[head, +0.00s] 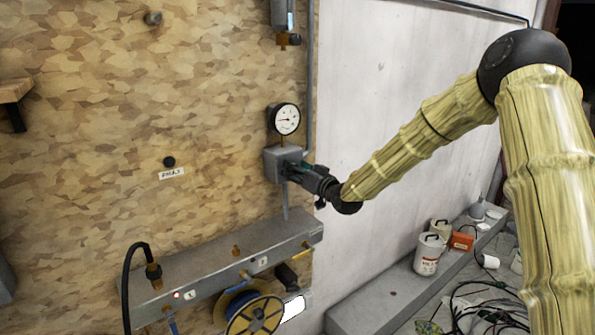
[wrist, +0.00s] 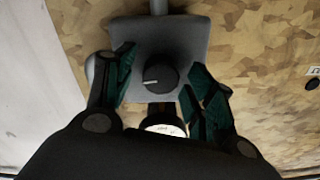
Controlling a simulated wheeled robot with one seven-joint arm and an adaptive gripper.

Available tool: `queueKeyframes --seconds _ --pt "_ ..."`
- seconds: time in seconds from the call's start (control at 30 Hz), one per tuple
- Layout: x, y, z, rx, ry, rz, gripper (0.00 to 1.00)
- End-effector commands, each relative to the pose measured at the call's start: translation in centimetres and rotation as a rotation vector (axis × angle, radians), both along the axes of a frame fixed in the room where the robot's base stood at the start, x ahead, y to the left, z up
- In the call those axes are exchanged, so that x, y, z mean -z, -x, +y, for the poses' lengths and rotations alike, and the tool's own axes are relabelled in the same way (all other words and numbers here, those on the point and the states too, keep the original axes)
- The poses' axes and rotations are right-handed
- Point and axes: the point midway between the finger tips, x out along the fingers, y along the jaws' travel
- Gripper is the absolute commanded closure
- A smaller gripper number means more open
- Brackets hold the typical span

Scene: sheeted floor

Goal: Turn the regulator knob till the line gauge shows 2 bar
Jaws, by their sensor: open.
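The regulator knob (wrist: 160,78) is round and dark with a pale pointer mark, on the front of a grey regulator box (wrist: 180,38). In the wrist view the mark points left. The box (head: 272,165) is on the board in the head view, and the knob is hidden there behind my gripper. The round white line gauge (head: 286,119) stands above the box; its needle seems to point left, but the numbers are too small to read. It is partly seen in the wrist view (wrist: 165,130). My gripper (wrist: 158,82) is open, its green fingers on either side of the knob, apparently not touching it.
A grey manifold (head: 225,262) with fittings runs below, with a black hose (head: 128,280) and a blue reel (head: 250,310). A filter unit (head: 284,20) hangs above the gauge. The white wall to the right is clear.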

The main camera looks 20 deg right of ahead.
Motion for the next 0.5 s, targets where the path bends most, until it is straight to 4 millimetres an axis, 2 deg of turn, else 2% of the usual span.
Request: queueKeyframes --seconds 0.17,0.5 --pt "-0.1 1.9 -0.8 0.001 -0.002 0.000 0.46" --pt "0.0 7.6 -3.0 0.001 -0.004 0.001 0.46"
